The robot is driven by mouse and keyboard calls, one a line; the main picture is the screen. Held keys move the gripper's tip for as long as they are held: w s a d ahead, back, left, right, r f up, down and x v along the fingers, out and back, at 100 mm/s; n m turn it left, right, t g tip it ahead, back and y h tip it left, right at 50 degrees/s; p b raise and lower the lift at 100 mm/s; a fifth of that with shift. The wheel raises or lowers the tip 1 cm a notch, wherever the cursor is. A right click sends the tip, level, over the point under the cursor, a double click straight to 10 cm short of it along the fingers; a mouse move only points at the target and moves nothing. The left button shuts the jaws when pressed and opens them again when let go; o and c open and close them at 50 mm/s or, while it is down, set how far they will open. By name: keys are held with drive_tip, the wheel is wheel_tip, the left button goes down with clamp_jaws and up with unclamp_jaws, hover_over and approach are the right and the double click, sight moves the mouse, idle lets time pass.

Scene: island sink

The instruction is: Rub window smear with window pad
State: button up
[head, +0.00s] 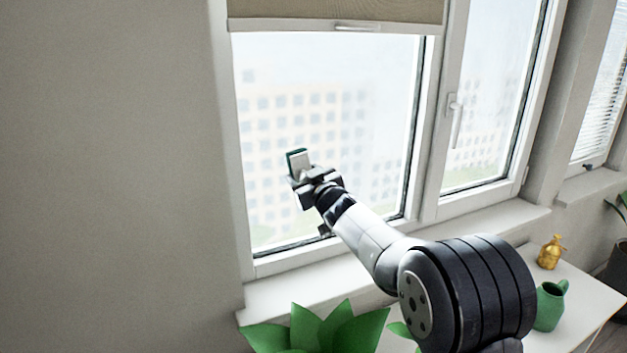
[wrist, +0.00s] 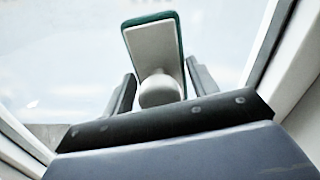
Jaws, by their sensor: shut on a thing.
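My gripper (head: 312,177) is raised in front of the left window pane (head: 385,110). It is shut on the window pad (head: 297,160), which has a pale back and a dark green edge. In the wrist view the window pad (wrist: 152,50) stands beyond the fingers, and its rounded white knob (wrist: 160,90) sits between the two fingers of my gripper (wrist: 155,92). I cannot tell whether the pad touches the glass. No smear stands out clearly; the pane looks hazy, with a blurred building behind it.
A window frame post (head: 428,120) stands right of the pane, and a blind (head: 300,10) hangs above. Below are a sill (head: 290,295) and a green plant (head: 325,330). A green jug (head: 549,308) and a gold bottle (head: 550,253) stand on a white surface at right.

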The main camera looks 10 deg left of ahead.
sight(309, 163)
drive_tip(key=shift+r+p, duration=1.25)
drive_tip(key=shift+p, duration=0.05)
drive_tip(key=shift+w+d+r+p, duration=0.1)
drive_tip(key=shift+w+d+p, duration=0.4)
drive_tip(key=shift+d+p, duration=0.35)
drive_tip(key=w+d+p, duration=0.2)
drive_tip(key=p, duration=0.1)
drive_tip(key=shift+w+d, duration=0.1)
drive_tip(key=shift+d, duration=0.15)
drive_tip(key=shift+w+d+p, duration=0.6)
drive_tip(key=shift+d+p, duration=0.2)
drive_tip(key=shift+w+d+p, duration=0.4)
drive_tip(key=shift+d, duration=0.15)
drive_tip(key=shift+w+d+f, duration=0.1)
drive_tip(key=shift+w+d, duration=0.75)
drive_tip(key=shift+d, duration=0.3)
drive_tip(key=shift+w+d+f, duration=0.1)
drive_tip(key=shift+w+d, duration=0.8)
drive_tip(key=shift+d, duration=0.3)
drive_tip(key=shift+w+d, duration=0.85)
drive_tip(key=shift+d, duration=0.3)
